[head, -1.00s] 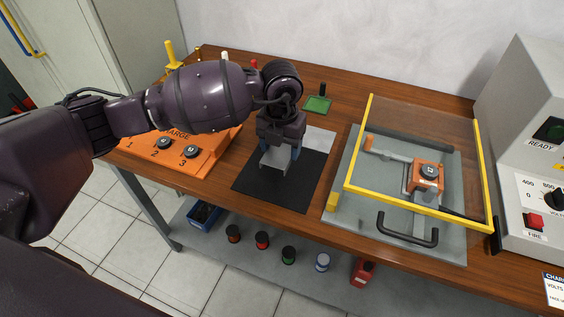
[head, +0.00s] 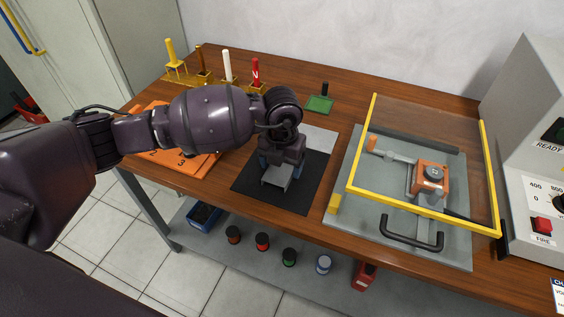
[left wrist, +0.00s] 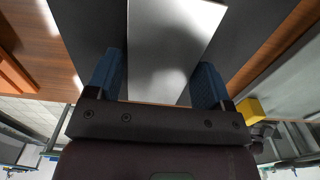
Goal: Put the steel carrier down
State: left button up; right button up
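The steel carrier (head: 277,176) is a small grey metal piece over the black mat (head: 303,193) on the bench. My left gripper (head: 282,162) points down at it, with its blue fingers on either side. In the left wrist view the carrier (left wrist: 165,50) shows as a bright plate between the two fingers (left wrist: 158,88). The gripper appears shut on it. I cannot tell whether the carrier's underside touches the mat. My right gripper is not in view.
A light grey sheet (head: 318,139) lies behind the mat. An orange panel (head: 190,166) is to the left, partly behind my arm. A grey fixture with a yellow-framed clear guard (head: 424,208) stands right. A green tray (head: 320,104) and coloured posts (head: 227,66) are behind.

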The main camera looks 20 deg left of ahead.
aim_at(282, 167)
pick_arm(q)
jog(key=shift+o, duration=1.2)
notch_tip(282, 167, up, 6)
jog(key=shift+f+p, duration=0.1)
jog(key=shift+p, duration=0.5)
notch_tip(282, 167, up, 6)
jog(key=p, duration=0.1)
jog(key=shift+r, duration=0.25)
